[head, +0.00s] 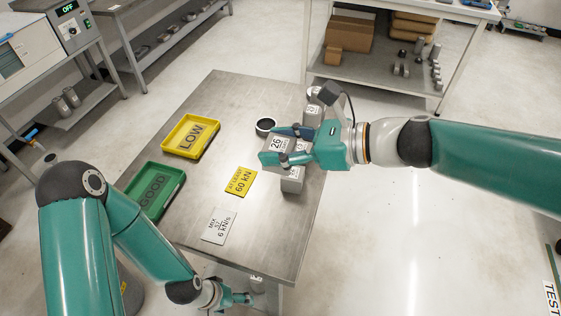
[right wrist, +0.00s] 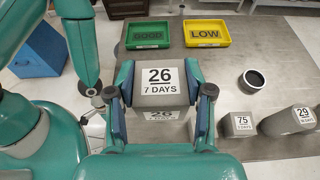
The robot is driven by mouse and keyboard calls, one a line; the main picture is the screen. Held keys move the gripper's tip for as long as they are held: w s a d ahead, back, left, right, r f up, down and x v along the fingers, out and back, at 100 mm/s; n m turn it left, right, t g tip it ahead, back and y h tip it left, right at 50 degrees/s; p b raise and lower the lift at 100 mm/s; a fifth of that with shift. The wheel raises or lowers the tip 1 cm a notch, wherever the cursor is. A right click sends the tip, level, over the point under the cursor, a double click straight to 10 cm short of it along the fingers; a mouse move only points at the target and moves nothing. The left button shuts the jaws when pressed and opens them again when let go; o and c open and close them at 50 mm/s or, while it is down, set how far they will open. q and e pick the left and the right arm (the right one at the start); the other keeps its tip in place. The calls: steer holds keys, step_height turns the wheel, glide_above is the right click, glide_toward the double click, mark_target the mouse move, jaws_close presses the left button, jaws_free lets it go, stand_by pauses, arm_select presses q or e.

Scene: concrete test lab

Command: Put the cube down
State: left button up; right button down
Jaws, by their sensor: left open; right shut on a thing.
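My right gripper (head: 285,146) is shut on a grey cube (right wrist: 158,93) marked "26 7 DAYS", with one finger on each side in the right wrist view. The held cube also shows in the head view (head: 272,158). A second grey cube (head: 292,184) shows partly below the gripper; its labelled face (right wrist: 160,114) is mostly covered by the held cube in the right wrist view. I cannot tell whether the two cubes touch. My left gripper (head: 243,298) is open and empty, low by the table's near edge.
On the steel table (head: 235,100) are a yellow LOW tray (head: 213,148), a green GOOD tray (head: 178,195), a yellow "60 kN" plate (head: 241,181) and a white "6 kN/s" plate (head: 219,225). A black round dish (right wrist: 255,81), a "75" cube (right wrist: 239,126) and a "29" cylinder (right wrist: 288,122) stand farther along.

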step_height(320, 180, up, 2)
steer(key=shift+r, duration=0.15)
steer(key=shift+w+d, duration=0.15)
steer(key=shift+d, duration=0.1)
steer(key=w+d+f+m+t+h, duration=0.2)
steer(key=w+d+f+m+t, duration=0.15)
steer(key=d+f, duration=0.8)
steer(key=s+d+f, duration=0.1)
steer(key=d+f, duration=0.2)
steer(key=f, duration=0.4)
steer(key=s+d+f, duration=0.2)
steer(key=d+f, duration=0.2)
steer(key=f, duration=0.4)
steer(key=shift+s+d, duration=0.2)
steer(key=shift+d, duration=0.1)
steer(key=shift+d, duration=0.1)
